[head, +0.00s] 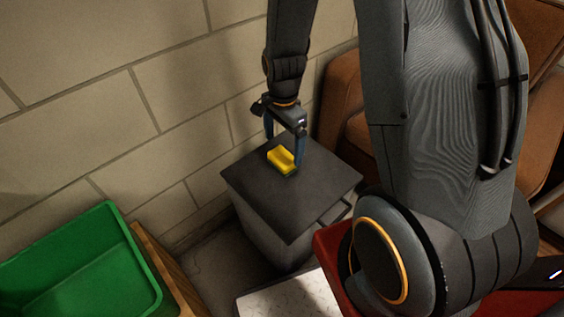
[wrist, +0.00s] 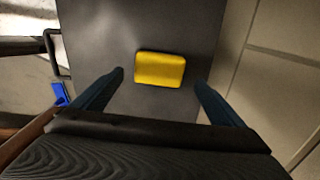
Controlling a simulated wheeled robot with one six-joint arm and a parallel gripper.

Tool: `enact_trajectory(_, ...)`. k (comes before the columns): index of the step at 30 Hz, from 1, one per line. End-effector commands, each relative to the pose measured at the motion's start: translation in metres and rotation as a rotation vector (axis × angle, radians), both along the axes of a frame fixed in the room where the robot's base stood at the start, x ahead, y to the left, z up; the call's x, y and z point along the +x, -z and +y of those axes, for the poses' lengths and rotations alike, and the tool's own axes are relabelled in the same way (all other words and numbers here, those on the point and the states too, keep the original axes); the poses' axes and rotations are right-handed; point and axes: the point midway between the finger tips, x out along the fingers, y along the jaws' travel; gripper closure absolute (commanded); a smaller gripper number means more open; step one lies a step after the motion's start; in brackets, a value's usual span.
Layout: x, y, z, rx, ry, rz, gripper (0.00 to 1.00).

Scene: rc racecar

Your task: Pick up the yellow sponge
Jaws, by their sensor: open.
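The yellow sponge (head: 282,159) lies on the dark flat top of a grey box-shaped stand (head: 305,215), near its back edge. In the wrist view the sponge (wrist: 160,70) sits between the lines of the two blue fingers, a little beyond their tips. My gripper (head: 284,152) points down over the stand, with one finger on each side of the sponge in the head view. It is open and empty; in the wrist view the gripper (wrist: 160,80) shows clear gaps on both sides of the sponge. Whether the fingertips touch the top cannot be told.
A block wall (head: 90,90) stands close behind the stand. A green bin (head: 85,262) is at lower left, a brown leather chair (head: 345,110) at right behind my arm. A red container (head: 330,250) is partly hidden by my arm. A blue object (wrist: 60,95) shows at left.

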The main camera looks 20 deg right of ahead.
Motion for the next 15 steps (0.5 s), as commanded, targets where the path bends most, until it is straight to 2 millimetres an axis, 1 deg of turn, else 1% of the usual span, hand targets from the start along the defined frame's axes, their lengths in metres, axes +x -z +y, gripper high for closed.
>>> enact_trajectory(5, -0.001, 0.014, 0.001, 0.0, -0.002, 0.002, 0.08)
enact_trajectory(12, -0.003, 0.048, 0.004, 0.0, -0.002, 0.002, 0.08)
enact_trajectory(15, -0.003, 0.056, 0.004, 0.0, -0.002, 0.001, 0.08)
